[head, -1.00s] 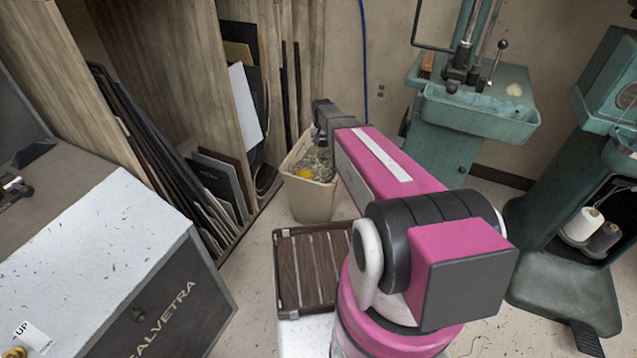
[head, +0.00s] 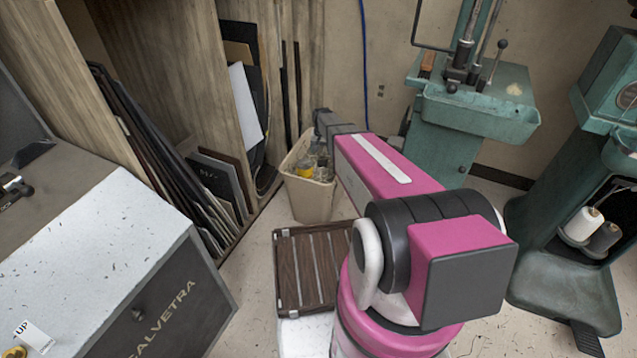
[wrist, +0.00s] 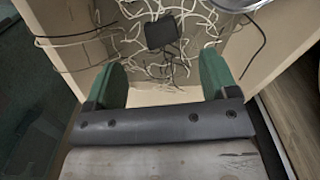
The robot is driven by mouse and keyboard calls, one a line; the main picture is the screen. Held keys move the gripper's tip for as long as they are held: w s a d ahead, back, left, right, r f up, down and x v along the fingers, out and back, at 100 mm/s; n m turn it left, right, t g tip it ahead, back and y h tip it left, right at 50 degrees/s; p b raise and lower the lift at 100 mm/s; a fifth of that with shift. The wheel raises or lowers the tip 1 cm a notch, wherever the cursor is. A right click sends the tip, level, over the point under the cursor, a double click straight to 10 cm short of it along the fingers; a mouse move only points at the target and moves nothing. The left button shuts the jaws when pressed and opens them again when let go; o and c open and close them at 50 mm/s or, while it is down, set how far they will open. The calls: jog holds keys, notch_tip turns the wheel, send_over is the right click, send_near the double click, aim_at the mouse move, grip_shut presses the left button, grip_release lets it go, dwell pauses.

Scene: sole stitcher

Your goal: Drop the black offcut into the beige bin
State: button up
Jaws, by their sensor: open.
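The beige bin (head: 312,203) stands on the floor behind the slatted brown tray in the head view. In the wrist view its pale wall (wrist: 262,65) frames the contents. A small dark, flat, roughly square piece, which looks like the black offcut (wrist: 162,32), lies on tangled white cords inside the bin. My gripper (wrist: 160,78) is over the bin, its two green fingers wide apart with nothing between them. The dark piece lies beyond the fingertips, apart from them. In the head view my fingers cannot be made out.
A yellow item and clear containers show in the bin's mouth. Leaning boards (head: 215,180) and wooden partitions stand left of the bin. A green machine (head: 475,110) stands to its right. A slatted brown tray (head: 312,268) is in front. A white-topped cabinet (head: 90,255) is at left.

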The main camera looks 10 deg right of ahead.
notch_tip(320, 180, up, 11)
dwell(0.6)
jog(key=shift+f, duration=0.1)
jog(key=s+r+n, duration=0.1)
jog(key=s+r, duration=0.2)
jog(key=s, duration=1.1)
jog(key=s+r+n, duration=0.1)
jog(key=s+r, duration=0.1)
jog(key=s, duration=1.2)
jog(key=shift+s+d+r+n, duration=0.2)
jog(key=shift+s+r+n, duration=0.05)
jog(key=shift+r+n, duration=0.15)
jog(key=shift+d, duration=0.1)
